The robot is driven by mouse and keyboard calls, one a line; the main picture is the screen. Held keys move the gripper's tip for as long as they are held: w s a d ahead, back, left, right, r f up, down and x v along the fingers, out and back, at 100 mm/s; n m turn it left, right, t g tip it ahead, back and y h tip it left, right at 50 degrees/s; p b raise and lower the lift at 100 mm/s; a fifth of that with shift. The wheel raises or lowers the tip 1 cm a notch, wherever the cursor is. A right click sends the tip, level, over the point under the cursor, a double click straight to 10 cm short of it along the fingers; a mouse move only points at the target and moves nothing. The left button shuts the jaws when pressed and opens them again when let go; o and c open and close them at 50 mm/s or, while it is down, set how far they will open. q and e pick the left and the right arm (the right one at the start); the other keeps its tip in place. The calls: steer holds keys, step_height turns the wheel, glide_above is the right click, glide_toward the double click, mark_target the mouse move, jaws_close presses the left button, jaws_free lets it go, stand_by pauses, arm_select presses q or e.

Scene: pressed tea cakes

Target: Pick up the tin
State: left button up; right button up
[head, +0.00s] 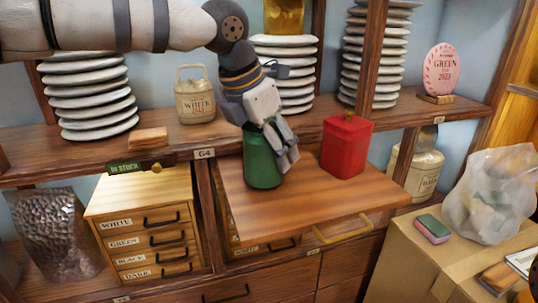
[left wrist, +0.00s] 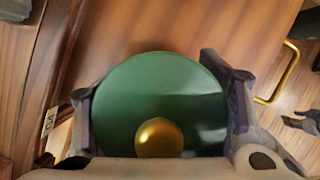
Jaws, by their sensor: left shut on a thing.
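The green tin (head: 262,160) is round with a gold knob on its lid, and it stands upright at the left of the pull-out wooden board (head: 318,208). My left gripper (head: 281,147) comes down from above and is shut on the green tin. In the left wrist view, the green lid (left wrist: 135,90) lies between the two fingers, with the gold knob near the lower edge. A red square tin (head: 345,146) stands on the board to the right, apart from the gripper. I cannot tell whether the green tin's base touches the board.
Stacks of pale discs (head: 90,95) stand on the shelf behind, with a cream canister (head: 196,97) between two of them. A small labelled drawer chest (head: 150,235) is below left. A cardboard box (head: 425,250) with a plastic bag (head: 492,195) is at right.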

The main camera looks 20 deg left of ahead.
arm_select(q)
steer(key=s+d+r+p, duration=0.1)
steer(key=s+r+p, duration=0.1)
steer(key=s+r, duration=0.9)
steer(key=shift+s+r, duration=0.35)
steer(key=shift+s, duration=1.15)
arm_select(e)
steer(key=shift+t, duration=0.6)
steer(key=shift+w+r, duration=1.4)
steer(key=shift+w, duration=0.1)
arm_select(q)
steer(key=shift+d, duration=0.1)
